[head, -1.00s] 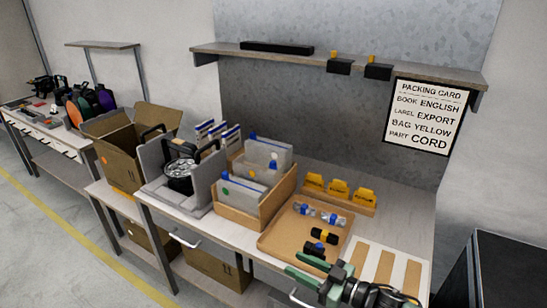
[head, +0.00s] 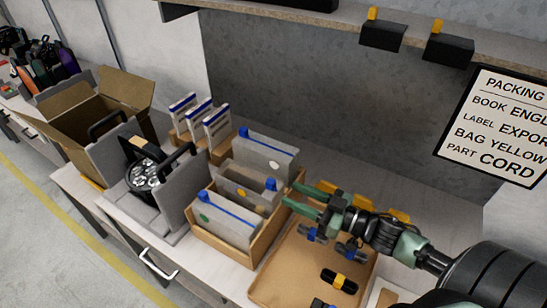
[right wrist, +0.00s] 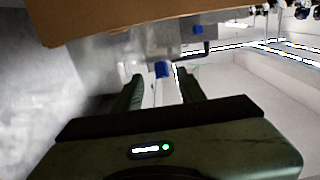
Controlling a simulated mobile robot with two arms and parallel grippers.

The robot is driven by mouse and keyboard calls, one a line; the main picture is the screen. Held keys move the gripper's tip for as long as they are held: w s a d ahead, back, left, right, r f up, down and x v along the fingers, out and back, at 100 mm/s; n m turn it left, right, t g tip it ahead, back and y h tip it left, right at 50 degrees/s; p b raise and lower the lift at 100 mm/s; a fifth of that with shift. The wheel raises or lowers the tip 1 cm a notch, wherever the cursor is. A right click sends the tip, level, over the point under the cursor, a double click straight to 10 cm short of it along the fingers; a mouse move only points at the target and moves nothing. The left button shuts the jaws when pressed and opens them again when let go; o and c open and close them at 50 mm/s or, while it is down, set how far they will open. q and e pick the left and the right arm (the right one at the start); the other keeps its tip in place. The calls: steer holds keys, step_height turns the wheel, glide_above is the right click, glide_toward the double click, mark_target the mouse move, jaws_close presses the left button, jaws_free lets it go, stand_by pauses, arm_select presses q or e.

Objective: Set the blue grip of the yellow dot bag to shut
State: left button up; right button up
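The bag with the yellow dot (head: 241,194) stands in the middle of several grey bags in a wooden crate (head: 239,252). Its blue grip (head: 270,184) sits near the right end of its top edge, and no blue line shows along that edge. My right gripper (head: 301,196) is open, just right of the crate, its fingers pointing left towards the grip. In the right wrist view a blue grip (right wrist: 162,70) shows ahead, between the fingertips (right wrist: 160,84); contact cannot be told. My left gripper is out of view.
The front bag (head: 220,220) has a green dot and a blue top line; a further bag (head: 266,153) stands behind. A brown tray (head: 300,270) with small parts lies below my right arm. A grey holder (head: 185,200) is left of the crate. A shelf (head: 290,12) overhangs behind.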

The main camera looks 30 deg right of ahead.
mark_target(275, 185)
steer(key=w+a, duration=0.1)
steer(key=w+a+r+p, duration=0.1)
steer(key=w, duration=0.1)
steer(key=shift+w+a, duration=0.25)
steer(key=shift+w, duration=0.05)
steer(key=p+x, duration=0.1)
steer(key=x, duration=0.2)
steer(key=shift+w+f, duration=0.2)
steer(key=shift+a, duration=0.1)
jaws_close()
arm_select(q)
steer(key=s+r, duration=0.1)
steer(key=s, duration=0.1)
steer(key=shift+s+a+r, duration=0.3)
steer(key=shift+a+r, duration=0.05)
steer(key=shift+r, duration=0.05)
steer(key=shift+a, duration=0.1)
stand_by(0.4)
